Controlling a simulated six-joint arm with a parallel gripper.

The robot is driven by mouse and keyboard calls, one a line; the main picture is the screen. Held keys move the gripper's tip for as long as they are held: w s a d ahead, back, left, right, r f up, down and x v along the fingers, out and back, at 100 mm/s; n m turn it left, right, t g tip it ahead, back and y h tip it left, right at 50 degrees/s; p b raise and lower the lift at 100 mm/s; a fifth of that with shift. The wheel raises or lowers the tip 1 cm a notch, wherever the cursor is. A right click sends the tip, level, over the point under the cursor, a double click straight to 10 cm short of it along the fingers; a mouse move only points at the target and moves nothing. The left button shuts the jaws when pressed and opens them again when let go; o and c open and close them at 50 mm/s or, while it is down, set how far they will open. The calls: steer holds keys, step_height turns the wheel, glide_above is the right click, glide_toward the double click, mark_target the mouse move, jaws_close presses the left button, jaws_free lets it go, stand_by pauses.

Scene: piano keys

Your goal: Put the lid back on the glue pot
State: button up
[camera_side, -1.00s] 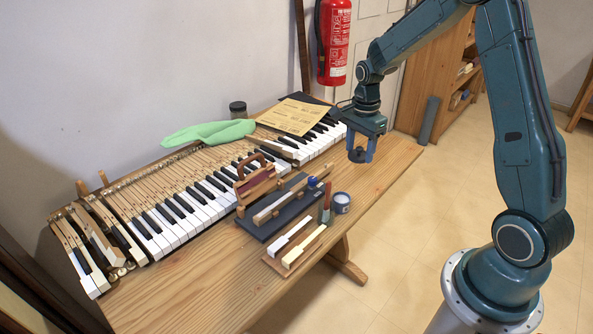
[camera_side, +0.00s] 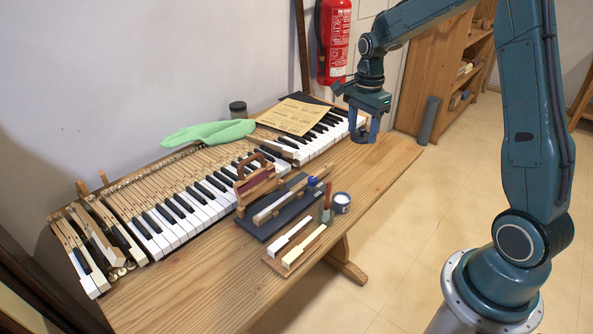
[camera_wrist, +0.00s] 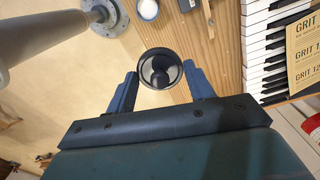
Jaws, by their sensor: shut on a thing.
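My gripper (camera_side: 365,131) is at the right end of the bench, beyond the keyboard's end. Its two blue fingers are shut on a dark round lid (camera_side: 360,137). The lid also shows in the wrist view (camera_wrist: 148,55) as a dark ring with a grey inside, between the fingertips. I cannot tell whether it touches the bench. The glue pot (camera_side: 342,204), small, blue and white, stands upright near the bench's front edge, apart from the gripper. Its pale open top shows in the wrist view (camera_wrist: 148,9).
A brush (camera_side: 326,207) stands beside the pot, by a dark board (camera_side: 262,228) with tools. Piano keys (camera_side: 185,215) fill the back of the bench, with grit paper (camera_side: 296,117) and a green cloth (camera_side: 208,133) on top. Bare wood (camera_side: 375,172) lies between lid and pot.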

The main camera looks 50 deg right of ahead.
steer(key=a+f, duration=0.6)
steer(key=f, duration=0.3)
steer(key=shift+a, duration=0.2)
steer(key=shift+f, duration=3.15)
steer(key=shift+f, duration=0.15)
stand_by(0.5)
steer(key=o, duration=1.5)
